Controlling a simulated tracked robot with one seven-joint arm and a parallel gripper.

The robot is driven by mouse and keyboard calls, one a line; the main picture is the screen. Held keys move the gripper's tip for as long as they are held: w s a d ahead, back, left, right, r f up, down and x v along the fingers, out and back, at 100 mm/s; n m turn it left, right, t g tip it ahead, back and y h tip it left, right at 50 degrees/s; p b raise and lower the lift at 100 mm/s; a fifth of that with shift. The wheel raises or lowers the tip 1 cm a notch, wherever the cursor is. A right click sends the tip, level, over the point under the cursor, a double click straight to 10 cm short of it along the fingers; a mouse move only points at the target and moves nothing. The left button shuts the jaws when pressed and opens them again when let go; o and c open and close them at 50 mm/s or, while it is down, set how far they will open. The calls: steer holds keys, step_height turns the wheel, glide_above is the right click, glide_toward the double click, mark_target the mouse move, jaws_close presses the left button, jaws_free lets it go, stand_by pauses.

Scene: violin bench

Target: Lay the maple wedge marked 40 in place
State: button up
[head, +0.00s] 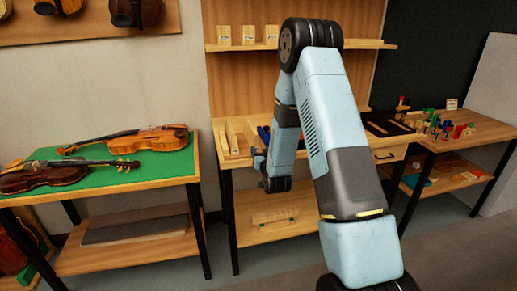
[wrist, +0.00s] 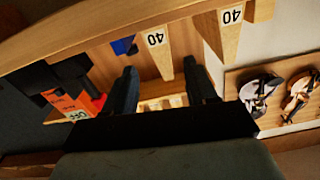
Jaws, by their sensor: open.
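In the wrist view, two pale wooden wedges each carry a "40" label that appears upside down. One wedge (wrist: 160,63) lies in line with the gap between my fingers, narrowing toward them. The other wedge (wrist: 227,38) is to its right. My gripper (wrist: 164,82) is open, its two dark fingers apart with nothing visibly held between them. In the head view, long pale wooden pieces (head: 233,137) lie on the left of the middle bench, but their labels cannot be read. My arm hides part of that bench top.
An orange-red box (wrist: 70,106) and dark objects are left of my fingers in the wrist view. Violins lie on a green-topped table (head: 165,171) at left in the head view. Labelled blocks (head: 248,35) stand on the upper shelf. Small coloured items (head: 460,130) crowd the right bench.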

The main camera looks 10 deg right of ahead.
steer(key=s, duration=0.7)
steer(key=s+r+n+g, duration=0.1)
steer(key=s+r+g, duration=0.25)
steer(key=r, duration=0.55)
steer(key=s+r+g, duration=0.3)
steer(key=s+r, duration=0.2)
steer(key=r, duration=0.3)
steer(key=s+r+g, duration=0.3)
steer(key=s+r, duration=0.1)
steer(key=s, duration=1)
steer(key=s+r+g, duration=0.3)
steer(key=s+r, duration=0.2)
steer(key=s, duration=1)
